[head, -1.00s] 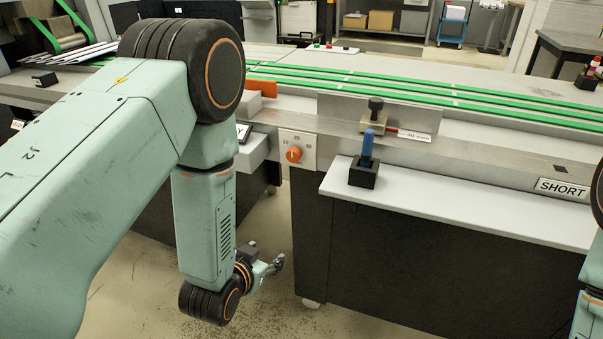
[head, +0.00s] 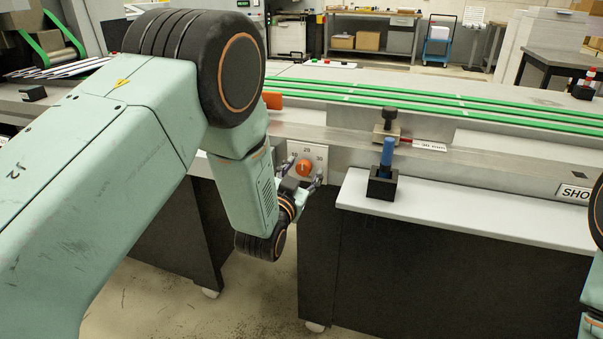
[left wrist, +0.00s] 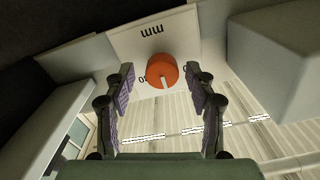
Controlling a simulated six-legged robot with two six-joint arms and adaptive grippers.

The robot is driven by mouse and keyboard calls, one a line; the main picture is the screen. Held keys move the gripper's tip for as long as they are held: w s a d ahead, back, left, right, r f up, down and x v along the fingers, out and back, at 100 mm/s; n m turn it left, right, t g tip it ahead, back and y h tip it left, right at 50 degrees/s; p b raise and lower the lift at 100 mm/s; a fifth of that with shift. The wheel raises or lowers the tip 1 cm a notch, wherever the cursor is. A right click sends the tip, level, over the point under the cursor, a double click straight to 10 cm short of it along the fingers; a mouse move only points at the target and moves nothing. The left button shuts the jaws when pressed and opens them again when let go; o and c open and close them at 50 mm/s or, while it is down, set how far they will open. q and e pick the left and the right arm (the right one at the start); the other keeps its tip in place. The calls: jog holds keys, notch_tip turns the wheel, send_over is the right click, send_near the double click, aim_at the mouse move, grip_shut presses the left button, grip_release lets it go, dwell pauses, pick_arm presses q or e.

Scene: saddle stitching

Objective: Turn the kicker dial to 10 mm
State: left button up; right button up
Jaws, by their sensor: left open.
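The orange kicker dial (head: 303,168) sits on a light plate with printed numbers on the front of the machine. In the left wrist view the dial (left wrist: 161,72) has a white pointer line toward the bottom of the picture, and upside-down "mm" lettering (left wrist: 152,31) is above it. The other numbers are partly hidden or too small to read surely. My left gripper (head: 301,181) is open in front of the dial. In the left wrist view its two fingers (left wrist: 158,80) stand apart on either side of the dial, with visible gaps. My right gripper is out of view.
A white shelf (head: 480,215) juts out right of the dial, bearing a black holder (head: 382,184) with a blue-handled tool (head: 387,152). A dark knob (head: 389,115) stands above it. Green belts (head: 430,104) run along the machine top. Open floor lies below the gripper.

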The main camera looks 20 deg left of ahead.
pick_arm(q)
jog(key=shift+w+f, duration=0.1)
jog(key=shift+w, duration=0.1)
jog(key=shift+s+a, duration=0.15)
jog(key=shift+a, duration=0.05)
jog(key=shift+c, duration=0.4)
jog(key=shift+d, duration=0.1)
jog(key=c, duration=1.1)
